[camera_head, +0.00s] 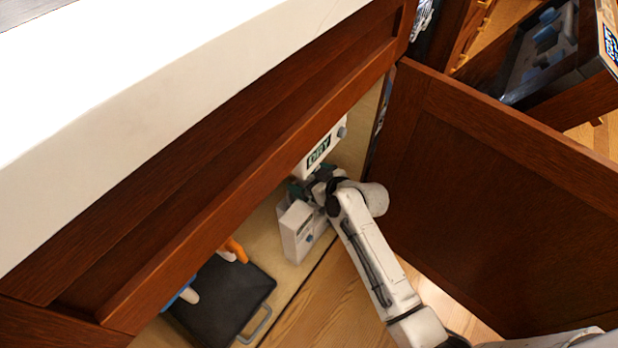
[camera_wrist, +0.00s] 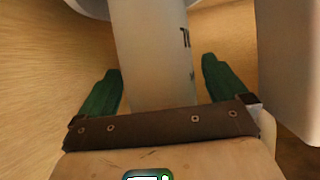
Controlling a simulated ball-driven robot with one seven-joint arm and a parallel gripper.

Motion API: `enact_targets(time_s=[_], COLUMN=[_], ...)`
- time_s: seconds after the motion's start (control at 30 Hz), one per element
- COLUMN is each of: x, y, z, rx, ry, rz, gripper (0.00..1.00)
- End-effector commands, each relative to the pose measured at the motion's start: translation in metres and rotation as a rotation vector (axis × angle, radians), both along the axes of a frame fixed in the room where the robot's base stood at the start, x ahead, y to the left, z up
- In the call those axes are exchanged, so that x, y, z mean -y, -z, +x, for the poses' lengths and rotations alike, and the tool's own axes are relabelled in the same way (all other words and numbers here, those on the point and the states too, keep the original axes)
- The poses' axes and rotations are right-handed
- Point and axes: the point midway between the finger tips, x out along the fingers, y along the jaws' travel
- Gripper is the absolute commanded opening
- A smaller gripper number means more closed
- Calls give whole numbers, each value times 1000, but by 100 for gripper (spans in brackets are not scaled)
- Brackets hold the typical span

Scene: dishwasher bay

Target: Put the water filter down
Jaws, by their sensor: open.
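My gripper (camera_wrist: 160,92) is open inside the low cabinet, with one green finger on each side of a pale upright body with dark lettering (camera_wrist: 155,55). I take this body for the water filter. A narrow gap shows between it and the fingertips. In the head view my gripper (camera_head: 298,188) is between two white boxes and partly hidden by my wrist. The other white box (camera_head: 318,152) has a green DRY label. I cannot tell which head-view shape is the lettered body.
A white wall of a neighbouring unit (camera_wrist: 290,65) is close on the right in the wrist view. A black case (camera_head: 225,300), an orange-topped bottle (camera_head: 236,250) and the open cabinet door (camera_head: 490,190) flank my arm. Wood floor (camera_head: 325,300) lies in front.

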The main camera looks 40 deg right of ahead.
Motion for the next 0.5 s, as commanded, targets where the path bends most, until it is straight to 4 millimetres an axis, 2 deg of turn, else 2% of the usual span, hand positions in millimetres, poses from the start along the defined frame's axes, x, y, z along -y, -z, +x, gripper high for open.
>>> enact_targets(time_s=[0.17, 0.5], x=[0, -1], y=[-15, -47], z=[-18, -79], rx=[0, -1], ry=[2, 0], rz=[1, 1], gripper=[100, 100])
